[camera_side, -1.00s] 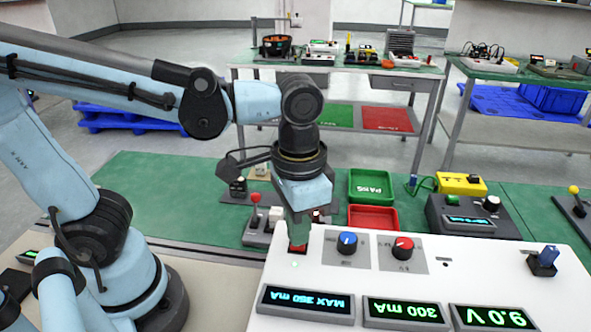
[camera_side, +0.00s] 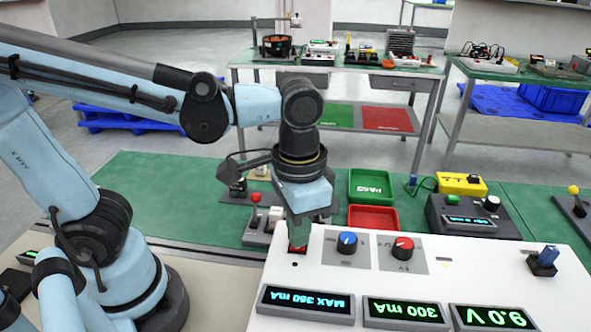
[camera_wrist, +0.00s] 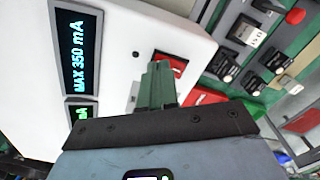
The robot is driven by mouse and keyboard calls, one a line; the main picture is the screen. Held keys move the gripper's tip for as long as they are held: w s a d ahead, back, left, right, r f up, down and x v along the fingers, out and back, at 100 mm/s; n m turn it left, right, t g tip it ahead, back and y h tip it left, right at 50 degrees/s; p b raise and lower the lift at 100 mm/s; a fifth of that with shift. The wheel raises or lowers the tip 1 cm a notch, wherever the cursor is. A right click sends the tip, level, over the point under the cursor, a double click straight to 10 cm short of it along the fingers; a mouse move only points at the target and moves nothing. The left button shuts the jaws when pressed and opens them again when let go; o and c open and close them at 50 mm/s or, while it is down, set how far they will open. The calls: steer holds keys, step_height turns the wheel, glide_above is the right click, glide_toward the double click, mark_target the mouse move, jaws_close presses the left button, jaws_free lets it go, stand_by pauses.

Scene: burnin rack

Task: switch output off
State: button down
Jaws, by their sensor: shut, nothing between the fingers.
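The white power supply panel (camera_side: 480,285) fills the front right of the side view. A red switch (camera_side: 297,249) sits at its back left corner, and its red part (camera_wrist: 174,64) shows beyond my fingers in the wrist view. My gripper (camera_side: 298,238) points down at this switch with its fingers shut and empty. The tips (camera_wrist: 160,68) are at or touching the switch and hide part of it. A small indicator (camera_side: 294,264) near the switch is dark. The displays (camera_side: 405,309) read MAX 350 mA, 300 mA and 9.0 V, upside down.
A blue knob (camera_side: 347,242) and a red knob (camera_side: 403,247) stand right of the switch. A blue toggle (camera_side: 546,257) is farther right. A green tray (camera_side: 371,185) and a red tray (camera_side: 373,218) lie behind the panel. A red-topped lever (camera_side: 255,198) stands behind left.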

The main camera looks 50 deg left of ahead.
step_height(320, 180, up, 6)
steer(key=shift+r, duration=0.15)
stand_by(0.6)
steer(key=w+a+f+n+t, duration=0.1)
steer(key=w+a+f+t, duration=0.1)
steer(key=a, duration=0.4)
steer(key=w+a+f+n+t, duration=0.2)
steer(key=a+f+t, duration=0.1)
steer(key=a+t, duration=0.2)
steer(key=shift+w+a+f, duration=0.3)
steer(key=shift+a+f, duration=0.1)
steer(key=shift+a, duration=0.05)
